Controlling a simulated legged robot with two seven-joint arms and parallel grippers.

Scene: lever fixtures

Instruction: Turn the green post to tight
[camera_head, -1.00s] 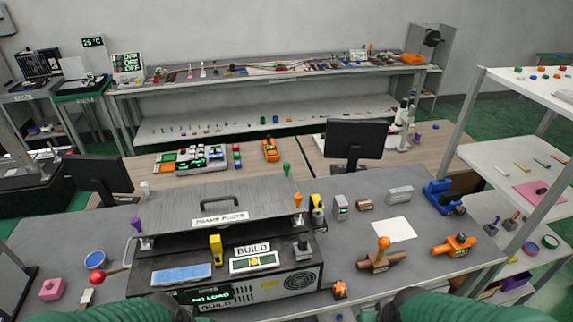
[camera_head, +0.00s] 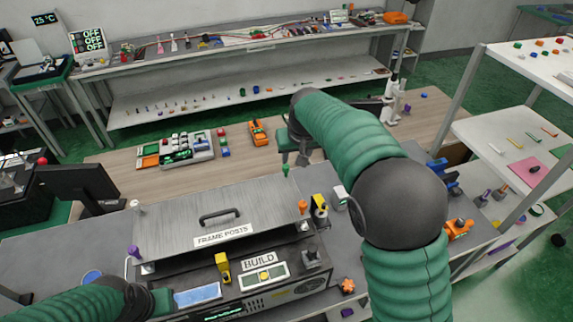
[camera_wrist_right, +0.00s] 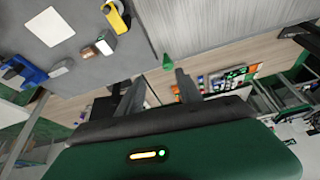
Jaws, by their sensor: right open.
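The green post (camera_head: 286,171) stands at the far right corner of the grey FRAME POSTS plate (camera_head: 180,222). In the right wrist view its green cone-shaped top (camera_wrist_right: 168,62) shows just ahead of the fingertips, between their lines. My right gripper (camera_head: 294,160) points down just behind and above the post in the head view. In the right wrist view my right gripper (camera_wrist_right: 159,76) has its two dark fingers apart and nothing between them. My left arm enters at the lower left; its hand (camera_head: 160,302) is near the BUILD box's front, fingers not discernible.
An orange post (camera_head: 302,206), a white post (camera_head: 135,205) and a purple post (camera_head: 133,252) stand at the plate's other corners. A black handle (camera_head: 219,214) rises from the plate. A yellow-and-black device (camera_head: 319,207) stands close to the orange post. My right arm hides much of the right table.

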